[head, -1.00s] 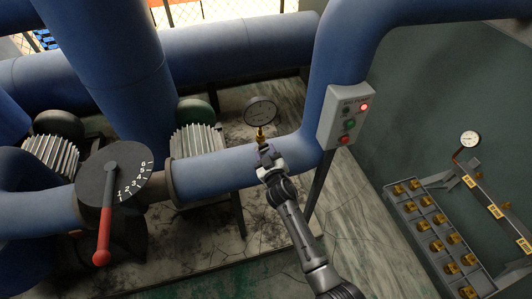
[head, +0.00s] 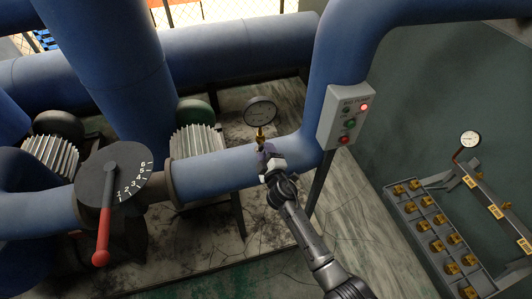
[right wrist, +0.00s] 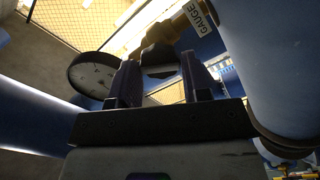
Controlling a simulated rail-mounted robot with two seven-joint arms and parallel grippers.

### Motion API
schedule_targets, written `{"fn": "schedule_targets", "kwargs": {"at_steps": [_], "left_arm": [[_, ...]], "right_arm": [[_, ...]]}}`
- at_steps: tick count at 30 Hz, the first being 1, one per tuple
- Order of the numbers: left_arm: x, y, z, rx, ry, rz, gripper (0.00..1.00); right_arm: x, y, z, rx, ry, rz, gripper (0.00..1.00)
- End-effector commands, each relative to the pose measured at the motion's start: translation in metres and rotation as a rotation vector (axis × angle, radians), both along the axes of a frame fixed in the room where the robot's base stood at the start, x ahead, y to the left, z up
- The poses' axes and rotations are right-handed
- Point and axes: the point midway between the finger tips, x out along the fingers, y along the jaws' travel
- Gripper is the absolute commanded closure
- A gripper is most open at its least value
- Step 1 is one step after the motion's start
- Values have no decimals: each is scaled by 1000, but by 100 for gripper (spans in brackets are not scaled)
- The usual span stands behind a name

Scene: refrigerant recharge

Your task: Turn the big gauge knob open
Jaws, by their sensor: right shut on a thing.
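The big round pressure gauge (head: 260,112) stands on a brass stem (head: 260,136) on top of the blue horizontal pipe. My right gripper (head: 265,149) reaches up to the base of this stem. In the right wrist view, its two fingers (right wrist: 160,83) are shut around a dark knob (right wrist: 158,71) on the brass fitting (right wrist: 160,48). A white tag reading GAUGE (right wrist: 198,17) hangs beside the fitting, and the gauge (right wrist: 92,75) shows at left. The fingers hide much of the knob, so its turn angle cannot be told. My left gripper is not in view.
A control box (head: 346,116) with a lit red lamp is close right of the gauge. A large dial with a red-handled lever (head: 103,230) is at left. A rack of brass valves (head: 432,230) and a smaller gauge (head: 470,139) are at right.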

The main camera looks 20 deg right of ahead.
Motion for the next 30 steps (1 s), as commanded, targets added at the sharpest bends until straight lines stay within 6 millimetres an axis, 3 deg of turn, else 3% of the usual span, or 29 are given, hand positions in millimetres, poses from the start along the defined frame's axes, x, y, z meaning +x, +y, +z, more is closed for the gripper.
{"fn": "schedule_targets", "kwargs": {"at_steps": [3, 13, 20, 21, 26, 30], "left_arm": [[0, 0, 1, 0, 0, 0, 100], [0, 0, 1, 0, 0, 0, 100], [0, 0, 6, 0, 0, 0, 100], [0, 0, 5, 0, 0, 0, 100], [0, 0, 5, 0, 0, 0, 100], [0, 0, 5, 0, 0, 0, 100]], "right_arm": [[0, 0, 1, -92, 5, 0, 85], [0, 0, 1, -135, 8, 1, 85], [0, 0, 2, -440, 29, 2, 85], [0, 1, 1, -428, 29, 2, 53], [0, 0, 1, -424, 29, 1, 37], [0, 0, 1, -423, 30, 1, 37]]}}
